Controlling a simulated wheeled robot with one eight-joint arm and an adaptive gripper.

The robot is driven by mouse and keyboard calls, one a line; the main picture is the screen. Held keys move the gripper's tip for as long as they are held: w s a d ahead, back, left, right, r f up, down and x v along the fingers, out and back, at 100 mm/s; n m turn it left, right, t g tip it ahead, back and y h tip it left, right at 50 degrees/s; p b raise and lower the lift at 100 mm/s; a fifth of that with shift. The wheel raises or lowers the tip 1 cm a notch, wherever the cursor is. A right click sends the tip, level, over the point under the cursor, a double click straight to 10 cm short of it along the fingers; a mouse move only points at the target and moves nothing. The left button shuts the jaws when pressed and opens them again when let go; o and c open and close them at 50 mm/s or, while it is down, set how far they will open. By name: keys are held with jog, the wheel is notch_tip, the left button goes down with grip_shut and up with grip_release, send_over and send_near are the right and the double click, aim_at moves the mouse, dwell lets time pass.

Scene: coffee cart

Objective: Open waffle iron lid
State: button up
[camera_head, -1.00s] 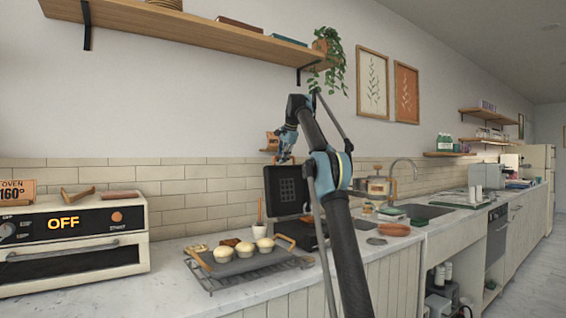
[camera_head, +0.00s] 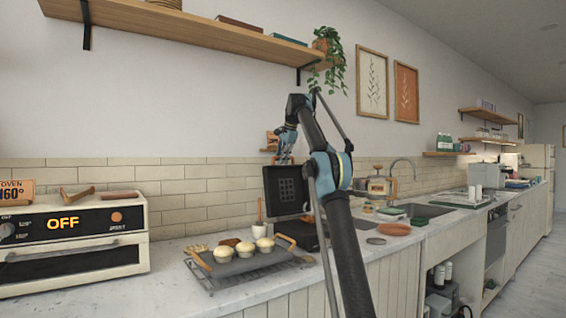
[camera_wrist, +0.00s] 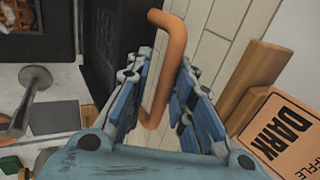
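The dark waffle iron (camera_head: 310,236) stands on the counter behind my arm. Its lid (camera_head: 283,188) is raised about upright, with its gridded inner face showing. My gripper (camera_head: 287,158) is just above the lid's top edge. In the wrist view the orange-brown handle (camera_wrist: 170,62) passes between the two blue fingers of my gripper (camera_wrist: 165,60). The fingers stand apart on either side of it, with a gap visible. The dark lid (camera_wrist: 110,45) is beside the left finger. My arm hides part of the waffle iron in the head view.
A muffin tray (camera_head: 245,266) on a rack is to the left, and an oven (camera_head: 75,240) farther left. A sign reading DARK (camera_wrist: 285,130) is close to the right finger in the wrist view. A wooden shelf (camera_head: 200,28) hangs above.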

jog(key=shift+s+d+r, duration=0.15)
jog(key=shift+d+r, duration=0.05)
jog(key=shift+r, duration=0.3)
jog(key=s+d, duration=0.6)
jog(key=s, duration=0.4)
jog(key=shift+d, duration=0.3)
jog(key=shift+f, duration=0.1)
